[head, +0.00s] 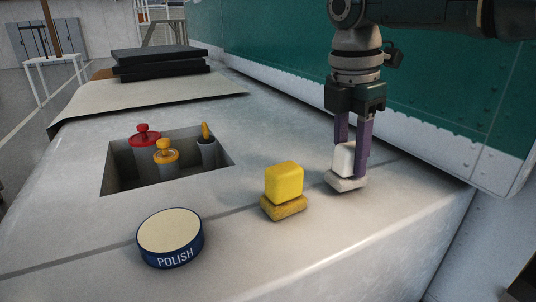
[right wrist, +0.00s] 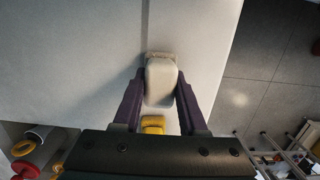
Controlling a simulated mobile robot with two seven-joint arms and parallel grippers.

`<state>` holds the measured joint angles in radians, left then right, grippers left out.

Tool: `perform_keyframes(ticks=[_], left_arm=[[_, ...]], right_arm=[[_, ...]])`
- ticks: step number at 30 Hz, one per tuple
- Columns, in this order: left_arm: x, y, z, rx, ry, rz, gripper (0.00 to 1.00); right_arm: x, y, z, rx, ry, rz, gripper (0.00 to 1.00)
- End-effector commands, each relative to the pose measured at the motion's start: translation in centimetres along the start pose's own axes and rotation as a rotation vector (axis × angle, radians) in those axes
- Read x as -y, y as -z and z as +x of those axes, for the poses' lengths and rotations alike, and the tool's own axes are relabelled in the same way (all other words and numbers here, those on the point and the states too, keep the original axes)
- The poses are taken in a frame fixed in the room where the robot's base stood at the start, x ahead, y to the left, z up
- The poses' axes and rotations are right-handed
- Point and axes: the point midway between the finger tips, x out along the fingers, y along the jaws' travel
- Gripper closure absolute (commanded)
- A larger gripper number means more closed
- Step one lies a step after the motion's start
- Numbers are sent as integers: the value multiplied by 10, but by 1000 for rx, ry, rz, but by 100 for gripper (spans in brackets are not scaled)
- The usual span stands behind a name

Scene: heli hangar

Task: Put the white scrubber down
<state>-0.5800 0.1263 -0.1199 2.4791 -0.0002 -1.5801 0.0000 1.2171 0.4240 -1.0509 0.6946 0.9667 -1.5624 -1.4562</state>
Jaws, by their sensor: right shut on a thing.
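The white scrubber (head: 346,184) has a white block handle on a pale base. It is upright at or very near the grey-white surface, right of the yellow scrubber; I cannot tell if its base touches. My right gripper (head: 351,160) points down and is shut on its handle, one purple finger on each side. The right wrist view shows the white scrubber (right wrist: 161,82) between the fingers. My left gripper is in neither view.
A yellow scrubber (head: 284,184) stands just left. A blue polish tin (head: 171,240) is front left. Black slabs (head: 160,60) lie behind. A green wall (head: 270,60) borders the surface at right.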

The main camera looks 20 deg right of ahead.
Motion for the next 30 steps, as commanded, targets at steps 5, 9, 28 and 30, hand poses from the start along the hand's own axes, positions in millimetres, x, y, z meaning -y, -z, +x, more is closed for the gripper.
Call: perform_keyframes(ticks=[5, 9, 28, 30], left_arm=[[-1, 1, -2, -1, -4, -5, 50], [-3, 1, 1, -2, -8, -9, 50], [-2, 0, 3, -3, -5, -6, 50], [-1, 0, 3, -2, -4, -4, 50]], right_arm=[[0, 0, -3, 0, -1, 0, 100], [0, 1, 2, -1, -1, 0, 100], [0, 1, 7, 0, -1, 0, 29], [0, 1, 7, 0, -1, 0, 29]])
